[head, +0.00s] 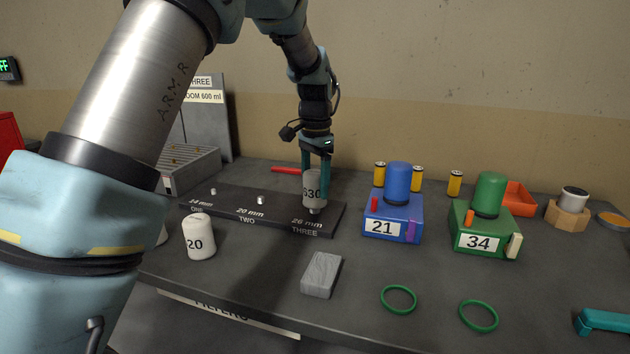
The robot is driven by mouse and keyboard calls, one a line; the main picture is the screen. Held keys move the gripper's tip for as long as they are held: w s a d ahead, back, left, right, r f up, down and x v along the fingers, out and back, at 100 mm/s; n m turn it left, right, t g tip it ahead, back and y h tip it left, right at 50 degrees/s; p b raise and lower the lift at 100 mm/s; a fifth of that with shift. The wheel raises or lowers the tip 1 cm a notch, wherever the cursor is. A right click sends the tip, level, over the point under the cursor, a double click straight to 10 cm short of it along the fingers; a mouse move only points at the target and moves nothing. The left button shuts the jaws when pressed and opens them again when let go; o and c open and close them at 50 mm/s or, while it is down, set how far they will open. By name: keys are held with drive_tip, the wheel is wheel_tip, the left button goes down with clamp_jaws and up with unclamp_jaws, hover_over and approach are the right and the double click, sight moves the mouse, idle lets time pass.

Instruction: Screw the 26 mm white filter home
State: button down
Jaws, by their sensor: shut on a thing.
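My gripper (317,163) points down at the 26 mm end of a dark mounting bar (277,215). It is shut on a white filter (311,190) with a partly covered dark number ending in 30. The filter is upright over the place marked "26 mm THREE", with a small pale metal part (314,211) showing just under it. I cannot tell whether the threads are engaged. The bar's 14 mm and 20 mm studs stand bare to the left. Another white filter (200,240), marked 20, stands on the bench in front of the bar.
A blue box 21 (383,228) and green box 34 (480,242) stand to the right, with several yellow cylinders behind. A grey block (321,274) and green rings (398,299) lie in front. A red rod (288,169) lies behind the bar.

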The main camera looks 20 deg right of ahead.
drive_tip(key=shift+f, duration=0.1)
idle(0.3)
drive_tip(key=shift+f, duration=0.45)
drive_tip(key=shift+f, duration=0.35)
idle(0.7)
drive_tip(key=m+p, duration=0.1)
drive_tip(key=m, duration=0.3)
drive_tip(key=shift+r, duration=0.15)
drive_tip(key=shift+m+p, duration=0.45)
drive_tip(key=shift+m, duration=0.65)
